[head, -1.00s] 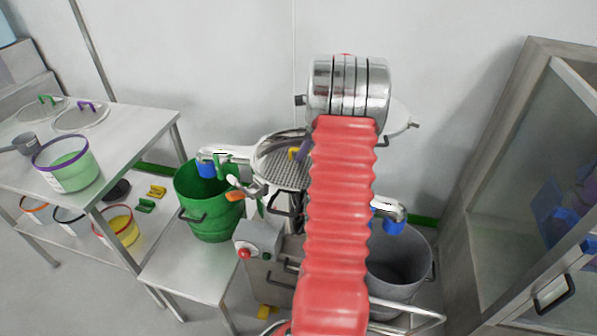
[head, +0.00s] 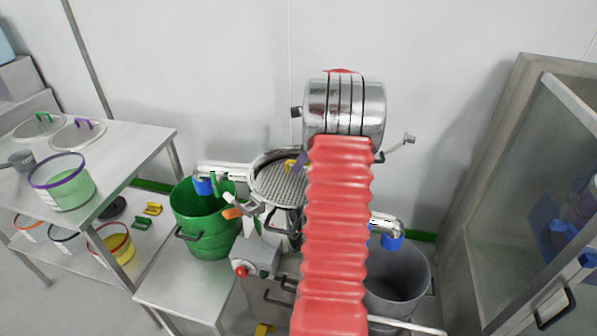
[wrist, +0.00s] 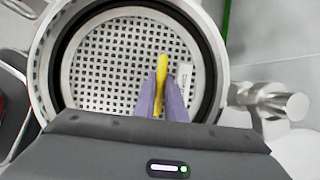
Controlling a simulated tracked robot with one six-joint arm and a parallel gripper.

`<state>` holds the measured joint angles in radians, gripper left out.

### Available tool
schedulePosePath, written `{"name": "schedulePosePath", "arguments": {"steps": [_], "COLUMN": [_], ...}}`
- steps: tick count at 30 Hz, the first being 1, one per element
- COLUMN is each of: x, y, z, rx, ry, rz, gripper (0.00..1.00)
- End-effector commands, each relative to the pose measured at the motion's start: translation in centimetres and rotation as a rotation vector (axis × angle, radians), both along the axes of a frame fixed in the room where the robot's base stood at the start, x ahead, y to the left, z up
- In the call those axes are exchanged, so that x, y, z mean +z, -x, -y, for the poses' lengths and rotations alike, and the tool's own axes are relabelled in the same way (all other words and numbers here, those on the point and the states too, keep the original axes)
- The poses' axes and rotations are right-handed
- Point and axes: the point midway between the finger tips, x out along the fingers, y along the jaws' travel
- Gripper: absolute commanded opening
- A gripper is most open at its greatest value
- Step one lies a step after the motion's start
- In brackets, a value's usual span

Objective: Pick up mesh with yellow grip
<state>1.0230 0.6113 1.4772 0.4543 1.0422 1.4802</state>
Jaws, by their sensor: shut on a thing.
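The mesh (wrist: 112,62) is a round perforated metal disc with a dark rim, seated inside the round metal housing. It also shows in the head view (head: 275,186), partly hidden by my arm. Its yellow grip (wrist: 161,80) stands up near the middle, beside a small white label. My gripper (wrist: 160,82) has purple fingers, shut on the yellow grip from both sides. In the head view, the red sleeve of my arm hides most of my gripper.
A green bucket (head: 205,225) stands left of the machine and a grey bin (head: 397,285) right of it. A steel table (head: 125,150) with a purple-rimmed tub (head: 63,183) is at left. A glass-fronted cabinet (head: 500,190) stands at right.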

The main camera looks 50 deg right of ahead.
Motion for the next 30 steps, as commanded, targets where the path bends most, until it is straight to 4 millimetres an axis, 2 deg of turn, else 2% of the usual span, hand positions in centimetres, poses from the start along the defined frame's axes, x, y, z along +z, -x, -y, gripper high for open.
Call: {"name": "schedulePosePath", "arguments": {"steps": [9,13,18,30], "x": [5.6,7.3,8.2,8.2], "y": [0.0,0.0,0.0,0.0], "z": [0.0,0.0,0.0,0.0], "rx": [0.002,0.001,0.001,0.001], "ry": [0.002,0.001,0.0,0.0], "rz": [0.002,0.001,0.0,0.0], "gripper": [0.0,0.0,0.0,0.0]}}
